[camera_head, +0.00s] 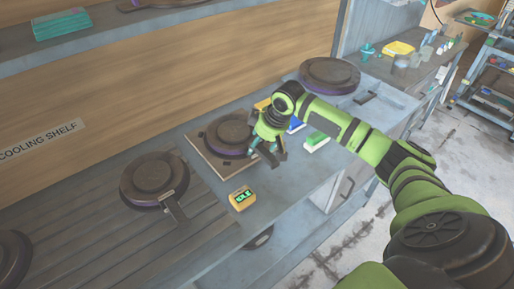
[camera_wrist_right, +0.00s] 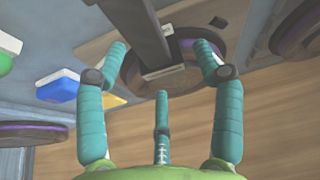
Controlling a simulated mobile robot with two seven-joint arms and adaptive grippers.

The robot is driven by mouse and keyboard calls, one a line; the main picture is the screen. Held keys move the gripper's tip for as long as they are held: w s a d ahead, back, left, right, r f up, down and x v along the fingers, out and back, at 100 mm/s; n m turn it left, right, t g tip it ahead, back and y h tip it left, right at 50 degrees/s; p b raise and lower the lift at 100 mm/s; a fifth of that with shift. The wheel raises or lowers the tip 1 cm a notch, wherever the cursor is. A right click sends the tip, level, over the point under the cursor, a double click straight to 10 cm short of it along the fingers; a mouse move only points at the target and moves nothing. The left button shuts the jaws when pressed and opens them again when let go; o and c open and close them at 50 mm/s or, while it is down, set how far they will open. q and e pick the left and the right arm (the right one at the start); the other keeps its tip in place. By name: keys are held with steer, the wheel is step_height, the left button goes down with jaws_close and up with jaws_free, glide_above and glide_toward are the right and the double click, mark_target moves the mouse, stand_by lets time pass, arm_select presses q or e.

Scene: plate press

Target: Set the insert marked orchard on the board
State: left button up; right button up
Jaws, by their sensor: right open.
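A dark round insert (camera_head: 232,131) with a purple rim sits on the wooden board (camera_head: 204,152). My right gripper (camera_head: 272,150) is beside this insert, at its right side. In the right wrist view the right gripper (camera_wrist_right: 162,62) is open, with a dark handle bar and the purple-rimmed disc (camera_wrist_right: 184,62) showing between and beyond its fingers. I cannot tell whether the fingers touch the handle. Another insert (camera_head: 150,177) with a handle lies on the slatted cooling rack. I cannot read the word orchard on any insert. My left gripper is not in view.
More round inserts stand at the back of the counter (camera_head: 331,73) and at the far left (camera_head: 10,262). The slatted rack's right end is clear.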

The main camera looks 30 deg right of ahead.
steer(key=b+v, duration=0.1)
steer(key=v, duration=0.7)
steer(key=shift+s, duration=0.1)
